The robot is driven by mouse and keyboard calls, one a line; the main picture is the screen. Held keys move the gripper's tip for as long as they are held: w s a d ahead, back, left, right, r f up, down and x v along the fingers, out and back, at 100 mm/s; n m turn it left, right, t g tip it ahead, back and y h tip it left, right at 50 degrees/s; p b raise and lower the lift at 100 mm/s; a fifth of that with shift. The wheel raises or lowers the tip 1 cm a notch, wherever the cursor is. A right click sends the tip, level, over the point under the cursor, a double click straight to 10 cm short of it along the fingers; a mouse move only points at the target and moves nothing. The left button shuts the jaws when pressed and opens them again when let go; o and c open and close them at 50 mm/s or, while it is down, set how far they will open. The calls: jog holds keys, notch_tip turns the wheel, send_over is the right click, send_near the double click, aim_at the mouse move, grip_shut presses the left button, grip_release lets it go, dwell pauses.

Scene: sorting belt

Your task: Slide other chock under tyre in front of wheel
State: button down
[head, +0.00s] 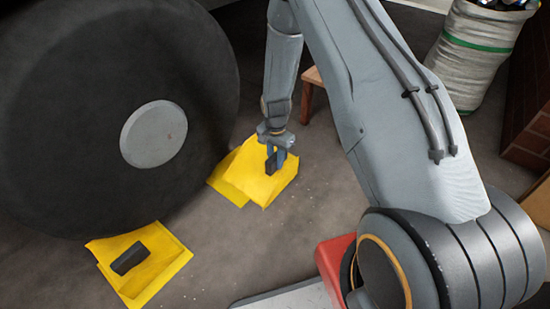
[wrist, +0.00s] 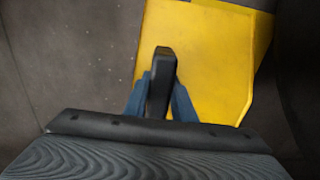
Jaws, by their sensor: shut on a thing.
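The large dark tyre (head: 60,120) with a pale hub fills the left of the head view. A yellow chock (head: 233,184) lies on the floor to the right of the tyre, its left end close to the tread; I cannot tell whether it touches. My gripper (head: 274,165) is shut on this chock's black handle, which also shows between the blue fingers in the wrist view (wrist: 161,82). The yellow chock body (wrist: 205,60) spreads beyond the fingers there. A second yellow chock (head: 165,270) with a black handle lies at the lower left, close to the tyre's bottom edge.
A white sack with a green stripe (head: 478,55) stands at the upper right, beside a brick-like dark block (head: 535,135). A small wooden stool (head: 312,78) stands behind my arm. Bare floor (head: 310,215) lies right of the held chock.

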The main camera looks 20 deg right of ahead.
aim_at(246, 155)
jog(key=shift+f+b, duration=1.95)
jog(key=shift+f, duration=0.75)
jog(key=shift+w+a+b, duration=0.9)
jog(key=shift+w+a, duration=0.5)
jog(key=shift+w, duration=0.5)
jog(key=shift+w+a+b, duration=0.9)
jog(key=shift+w+a, duration=0.45)
jog(key=shift+w, duration=0.55)
jog(key=shift+w+a+b, duration=0.9)
jog(key=shift+w+a, duration=0.5)
jog(key=shift+w, duration=0.5)
jog(key=shift+s+a+f+p, duration=0.15)
jog(key=shift+s+a+p, duration=0.3)
jog(key=shift+a, duration=0.15)
jog(key=shift+f, duration=0.35)
jog(key=c, duration=1.5)
grip_release()
jog(key=shift+c, duration=0.2)
jog(key=shift+o, duration=0.7)
jog(key=shift+s+d, duration=0.1)
